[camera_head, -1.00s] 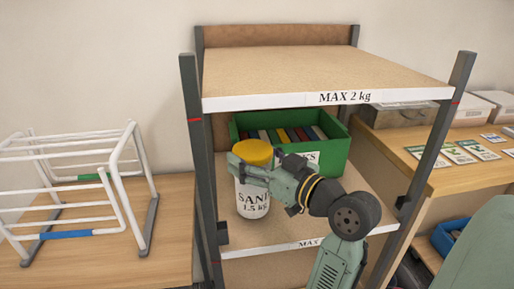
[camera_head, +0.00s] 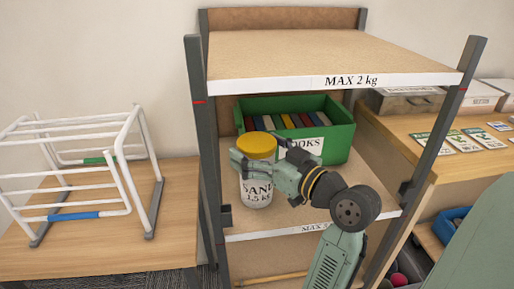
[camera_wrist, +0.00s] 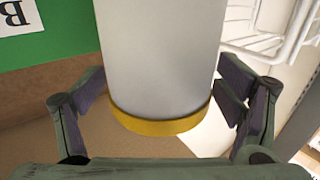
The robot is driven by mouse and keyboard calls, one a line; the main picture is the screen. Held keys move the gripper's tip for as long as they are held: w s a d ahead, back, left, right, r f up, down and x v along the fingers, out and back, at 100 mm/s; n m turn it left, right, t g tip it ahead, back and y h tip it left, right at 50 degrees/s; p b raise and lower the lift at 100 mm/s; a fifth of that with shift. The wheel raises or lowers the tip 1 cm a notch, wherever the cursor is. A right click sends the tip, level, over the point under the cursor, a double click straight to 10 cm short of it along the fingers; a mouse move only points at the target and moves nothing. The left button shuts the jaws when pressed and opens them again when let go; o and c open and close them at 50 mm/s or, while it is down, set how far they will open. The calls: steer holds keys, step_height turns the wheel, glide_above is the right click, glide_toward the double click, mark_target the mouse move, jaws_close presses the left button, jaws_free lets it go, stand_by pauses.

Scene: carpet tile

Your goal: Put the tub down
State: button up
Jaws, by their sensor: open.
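The tub (camera_head: 257,190) is a clear-white jar with a yellow lid, labelled "SAND 1.5 kg". It stands upright on the middle shelf (camera_head: 300,215), near its front left. My gripper (camera_head: 250,170) is around the tub's upper part, with its fingers open on either side. In the wrist view the tub (camera_wrist: 160,60) lies between the spread fingers, its yellow lid nearest the palm. My gripper (camera_wrist: 160,95) shows small gaps there between the finger pads and the tub. The tub's right side is partly hidden by my gripper in the head view.
A green crate (camera_head: 335,140) labelled "BOOKS" stands behind the tub. The upper shelf (camera_head: 320,55), marked "MAX 2 kg", is empty and hangs above my arm. Dark posts flank the shelves. A white rack (camera_head: 75,180) stands on a table at left.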

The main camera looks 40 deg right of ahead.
steer(key=shift+r, duration=0.1)
steer(key=s+b, duration=0.3)
steer(key=s, duration=0.9)
steer(key=shift+d, duration=0.35)
